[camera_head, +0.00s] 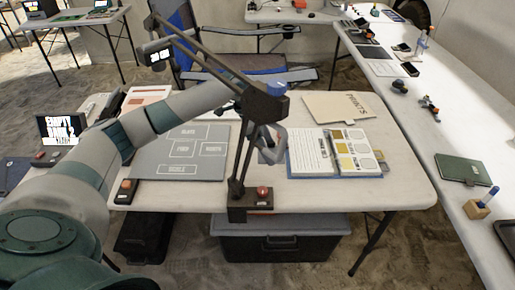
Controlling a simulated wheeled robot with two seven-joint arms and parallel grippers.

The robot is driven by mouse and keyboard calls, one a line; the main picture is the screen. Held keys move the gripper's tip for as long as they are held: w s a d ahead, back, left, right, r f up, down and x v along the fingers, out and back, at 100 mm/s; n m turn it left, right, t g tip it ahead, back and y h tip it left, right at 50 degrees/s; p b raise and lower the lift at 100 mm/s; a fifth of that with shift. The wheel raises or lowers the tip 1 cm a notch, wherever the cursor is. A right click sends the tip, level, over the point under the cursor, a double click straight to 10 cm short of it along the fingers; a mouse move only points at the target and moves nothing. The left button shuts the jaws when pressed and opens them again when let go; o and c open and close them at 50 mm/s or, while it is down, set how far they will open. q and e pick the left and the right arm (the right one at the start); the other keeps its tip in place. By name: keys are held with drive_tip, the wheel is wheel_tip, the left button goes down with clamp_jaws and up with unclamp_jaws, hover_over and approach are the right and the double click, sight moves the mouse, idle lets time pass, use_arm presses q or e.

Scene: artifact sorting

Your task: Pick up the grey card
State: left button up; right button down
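My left arm reaches in from the left over the table. My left gripper (270,145) hangs above the table's middle, just left of an open booklet, partly behind a dark lamp-like stand. Its fingers are too small and overlapped to tell whether they are open. The open booklet (310,153) has a text page and a page of yellow, white and grey swatches. A greyish card edge (383,156) shows at the booklet's right side; I cannot tell whether it is the grey card. A grey board (150,165) with labelled boxes lies left of the gripper. My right gripper is not in view.
The dark stand (238,190) rises at the table's front edge, with a red button (263,192) at its base. A beige folder (337,106) lies behind the booklet. A side table on the right holds a green notebook (462,168). The table right of the booklet is clear.

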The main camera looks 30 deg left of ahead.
use_arm(q)
drive_tip(key=shift+s+d+r, duration=0.15)
drive_tip(key=shift+d+r, duration=0.3)
drive_tip(key=shift+d, duration=0.35)
drive_tip(key=shift+d+r, duration=0.15)
drive_tip(key=shift+d, duration=0.05)
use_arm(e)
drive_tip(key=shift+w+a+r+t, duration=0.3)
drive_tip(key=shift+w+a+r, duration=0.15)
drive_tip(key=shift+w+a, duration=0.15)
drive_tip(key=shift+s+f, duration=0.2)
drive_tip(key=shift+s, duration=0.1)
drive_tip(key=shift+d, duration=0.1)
